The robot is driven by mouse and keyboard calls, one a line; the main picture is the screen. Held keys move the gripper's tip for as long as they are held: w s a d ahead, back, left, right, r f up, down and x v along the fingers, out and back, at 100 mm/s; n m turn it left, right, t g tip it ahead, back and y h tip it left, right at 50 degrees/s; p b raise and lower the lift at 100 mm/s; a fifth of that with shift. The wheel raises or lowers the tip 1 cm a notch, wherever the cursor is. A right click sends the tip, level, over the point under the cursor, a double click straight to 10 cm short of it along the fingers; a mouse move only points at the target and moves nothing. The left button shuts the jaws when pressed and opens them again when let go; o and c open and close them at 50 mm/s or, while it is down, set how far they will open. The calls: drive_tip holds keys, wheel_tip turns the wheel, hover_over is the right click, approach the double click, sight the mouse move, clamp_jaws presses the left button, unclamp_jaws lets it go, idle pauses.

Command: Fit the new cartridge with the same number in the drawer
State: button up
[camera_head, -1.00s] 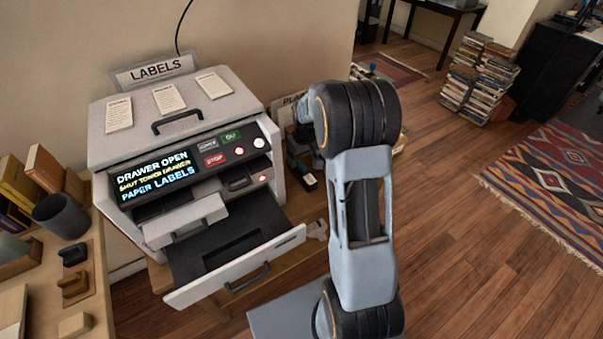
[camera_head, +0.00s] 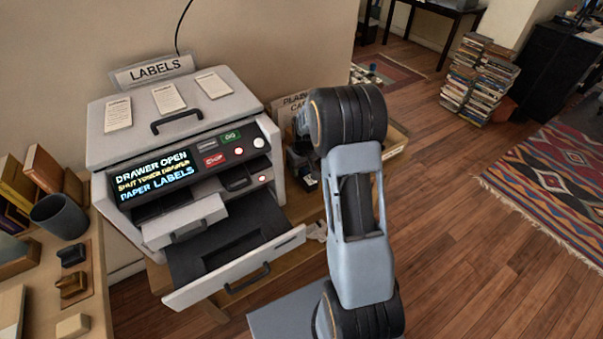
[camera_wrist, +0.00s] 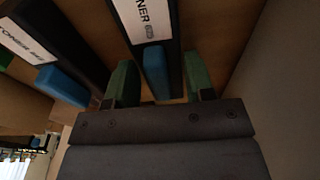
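The label machine (camera_head: 180,130) stands against the wall with its lower, wide drawer (camera_head: 240,270) pulled out. A smaller drawer (camera_head: 185,222) above it also sticks out. The screen (camera_head: 155,175) reads DRAWER OPEN, SHUT TONER DRAWER, PAPER LABELS. In the wrist view a dark toner cartridge (camera_wrist: 143,22) with a white label and a blue end tab lies between the green fingertips of my gripper (camera_wrist: 161,85). Gaps show on both sides of the tab, so the gripper is open around it. A second blue-tabbed toner cartridge (camera_wrist: 38,45) lies to the left. I cannot read the numbers surely.
A wooden tray (camera_head: 394,140) and a partly hidden sign (camera_head: 290,103) are behind my arm. A side desk at the left holds a dark cup (camera_head: 60,216), books (camera_head: 42,168) and small blocks (camera_head: 73,288). Book stacks (camera_head: 480,75) stand on the open floor at the right.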

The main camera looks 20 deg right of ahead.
drive_tip(key=c, duration=0.7)
drive_tip(key=shift+r, duration=0.15)
